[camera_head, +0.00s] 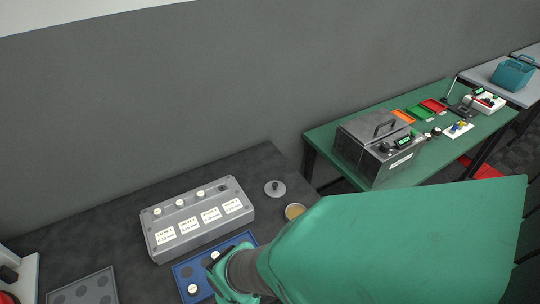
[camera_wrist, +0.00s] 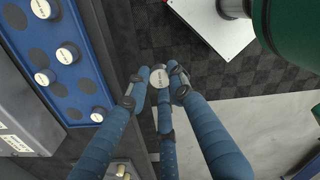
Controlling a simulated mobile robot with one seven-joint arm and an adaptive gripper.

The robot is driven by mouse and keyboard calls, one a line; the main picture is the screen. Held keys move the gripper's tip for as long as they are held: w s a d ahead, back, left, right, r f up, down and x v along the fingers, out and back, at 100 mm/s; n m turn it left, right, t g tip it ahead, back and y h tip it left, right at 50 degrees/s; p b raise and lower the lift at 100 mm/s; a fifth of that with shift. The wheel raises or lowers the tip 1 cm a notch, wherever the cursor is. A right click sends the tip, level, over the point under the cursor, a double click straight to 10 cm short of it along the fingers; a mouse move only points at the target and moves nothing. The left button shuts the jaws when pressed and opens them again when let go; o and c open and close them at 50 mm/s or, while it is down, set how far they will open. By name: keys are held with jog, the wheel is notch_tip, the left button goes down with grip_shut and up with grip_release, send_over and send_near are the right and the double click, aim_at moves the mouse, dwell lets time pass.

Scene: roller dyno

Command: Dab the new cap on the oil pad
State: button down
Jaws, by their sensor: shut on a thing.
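The new cap (camera_wrist: 160,77), a small round piece with a pale lettered top, sits between the fingertips of my gripper (camera_wrist: 158,86) in the wrist view. My gripper's blue fingers are closed around it. The head view shows my gripper (camera_head: 228,280) over the right part of the blue tray, mostly covered by my arm; the held cap cannot be made out there. The likely oil pad (camera_head: 295,211), a round tan disc in a dark-rimmed dish, lies right of the tray, close to my arm and apart from my gripper. It cannot be made out in the wrist view.
The blue tray (camera_head: 183,270) holds several caps and also shows in the wrist view (camera_wrist: 83,88). A grey block (camera_head: 160,246) with labelled valves stands behind it. A grey knobbed disc (camera_head: 275,189) lies behind the pad. A green bench (camera_head: 320,137) stands at right.

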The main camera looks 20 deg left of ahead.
jog(key=c, duration=2.3)
grip_release()
jog(key=shift+c, duration=1.2)
jog(key=shift+w+a+r, duration=0.15)
jog(key=shift+w+a, duration=0.1)
jog(key=shift+w, duration=0.45)
jog(key=w+r+m+p, duration=0.15)
jog(key=w+m, duration=0.35)
jog(key=w, duration=1.5)
jog(key=w+d+m, duration=0.2)
jog(key=w+d, duration=0.2)
jog(key=w, duration=0.5)
jog(key=w+d+r+m, duration=0.1)
jog(key=w+d, duration=0.3)
jog(key=w, duration=0.6)
jog(key=shift+m+p, duration=0.45)
jog(key=shift+m, duration=0.05)
